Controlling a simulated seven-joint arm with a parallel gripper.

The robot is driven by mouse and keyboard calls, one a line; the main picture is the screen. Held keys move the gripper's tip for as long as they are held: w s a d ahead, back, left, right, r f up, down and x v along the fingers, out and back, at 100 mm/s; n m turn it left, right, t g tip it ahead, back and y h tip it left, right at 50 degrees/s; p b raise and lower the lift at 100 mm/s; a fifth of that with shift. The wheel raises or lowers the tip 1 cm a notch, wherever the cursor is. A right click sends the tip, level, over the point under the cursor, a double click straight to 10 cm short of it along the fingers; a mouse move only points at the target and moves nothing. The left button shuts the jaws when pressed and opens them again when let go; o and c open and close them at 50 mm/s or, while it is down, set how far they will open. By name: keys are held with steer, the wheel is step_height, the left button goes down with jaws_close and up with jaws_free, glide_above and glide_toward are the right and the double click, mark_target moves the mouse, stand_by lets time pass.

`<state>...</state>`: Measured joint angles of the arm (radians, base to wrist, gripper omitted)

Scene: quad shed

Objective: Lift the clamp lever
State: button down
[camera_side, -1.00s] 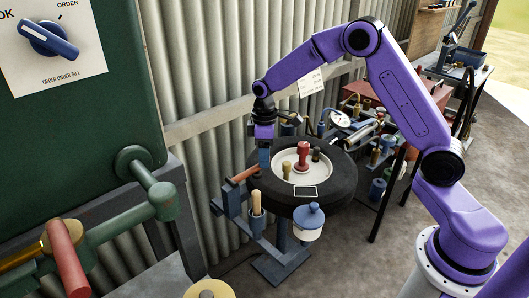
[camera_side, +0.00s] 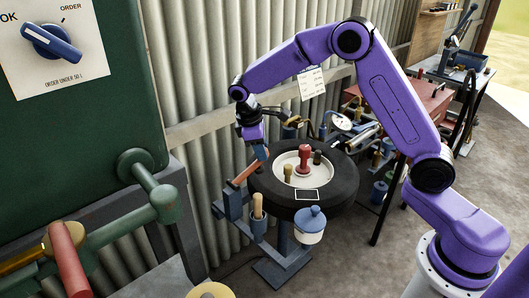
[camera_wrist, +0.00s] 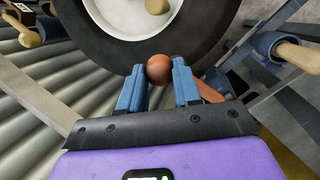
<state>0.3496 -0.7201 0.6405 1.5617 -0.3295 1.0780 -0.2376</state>
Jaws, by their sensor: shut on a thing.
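The clamp lever (camera_side: 247,170) is an orange-brown bar at the left edge of the black tyre, sloping up to the right in the side view. In the wrist view its round brown knob (camera_wrist: 159,69) sits between the blue fingertips of my gripper (camera_wrist: 160,80). Part of the bar shows behind the right finger. My gripper (camera_side: 262,153) is shut on the knob and tilted in the side view, where the fingers hide the knob.
The tyre (camera_side: 335,197) lies on a blue stand, with a red knob (camera_side: 304,157) and small pegs at its hub. A wooden-handled tool (camera_side: 257,206) and a blue-lidded pot (camera_side: 310,224) are at its front. A corrugated wall stands close behind.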

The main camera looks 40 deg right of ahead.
mark_target(249, 168)
steer(key=a+r+h, duration=0.3)
steer(key=a+h, duration=0.1)
steer(key=h, duration=0.1)
steer(key=shift+a+r, duration=0.35)
steer(key=shift+r, duration=0.05)
steer(key=shift+a+r+h, duration=0.25)
steer(key=shift+a+h, duration=0.35)
steer(key=shift+h, duration=0.05)
steer(key=shift+a+r+h, duration=0.25)
steer(key=shift+a+h, duration=0.3)
steer(key=shift+h, duration=0.1)
steer(key=c, duration=0.8)
jaws_free()
steer(key=shift+a, duration=0.1)
steer(key=shift+r, duration=0.1)
